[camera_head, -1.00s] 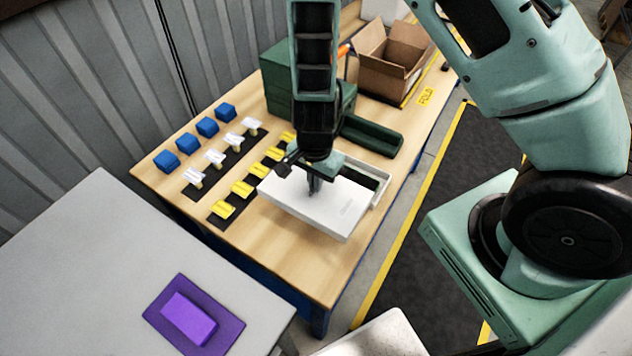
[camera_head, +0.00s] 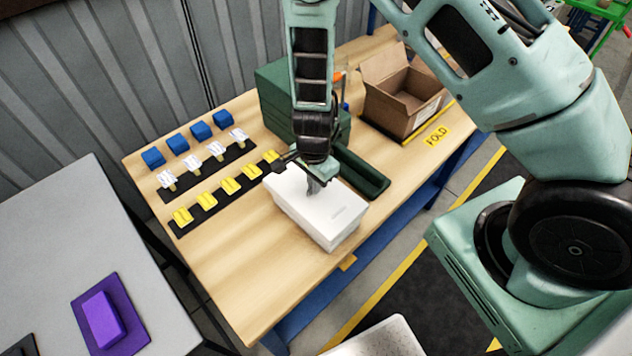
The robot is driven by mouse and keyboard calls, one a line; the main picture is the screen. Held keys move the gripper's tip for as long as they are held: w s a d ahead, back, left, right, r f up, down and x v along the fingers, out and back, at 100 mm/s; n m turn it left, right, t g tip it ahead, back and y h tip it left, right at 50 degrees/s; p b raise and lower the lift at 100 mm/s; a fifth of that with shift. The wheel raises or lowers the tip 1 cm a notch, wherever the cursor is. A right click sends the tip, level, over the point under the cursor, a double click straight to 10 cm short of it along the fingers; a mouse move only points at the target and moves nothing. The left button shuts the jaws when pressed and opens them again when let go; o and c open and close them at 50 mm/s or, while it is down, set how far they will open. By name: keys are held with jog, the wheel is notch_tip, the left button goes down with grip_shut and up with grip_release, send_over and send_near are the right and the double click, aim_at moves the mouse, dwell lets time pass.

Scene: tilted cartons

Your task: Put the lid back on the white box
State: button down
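The white box (camera_head: 333,243) stands on the wooden table near its front edge. Its white lid (camera_head: 325,211) lies over the top of the box, covering the opening, with edges that look roughly lined up. I cannot tell whether it is fully seated. My gripper (camera_head: 314,189) points down at the back middle of the lid, and its fingers look closed on something at the lid's top. The exact grip is small and partly hidden by my gripper body.
A dark green tray (camera_head: 362,172) lies just behind the box, with green crates (camera_head: 276,100) and an open cardboard carton (camera_head: 405,100) farther back. Yellow (camera_head: 206,201), white and blue blocks stand in rows at left. The table's front left is clear.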

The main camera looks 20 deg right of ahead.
jog(key=shift+d+f, duration=0.1)
jog(key=shift+d, duration=0.05)
jog(key=shift+f+b, duration=2.9)
jog(key=shift+f, duration=0.3)
jog(key=shift+f, duration=0.2)
jog(key=c, duration=1.6)
grip_release()
jog(key=shift+o, duration=0.2)
jog(key=shift+r, duration=0.1)
notch_tip(320, 180, up, 17)
jog(key=p, duration=0.1)
notch_tip(320, 180, up, 7)
jog(key=p, duration=0.8)
send_over(315, 198)
jog(key=w, duration=0.2)
jog(key=shift+d+r, duration=0.1)
jog(key=shift+d, duration=0.35)
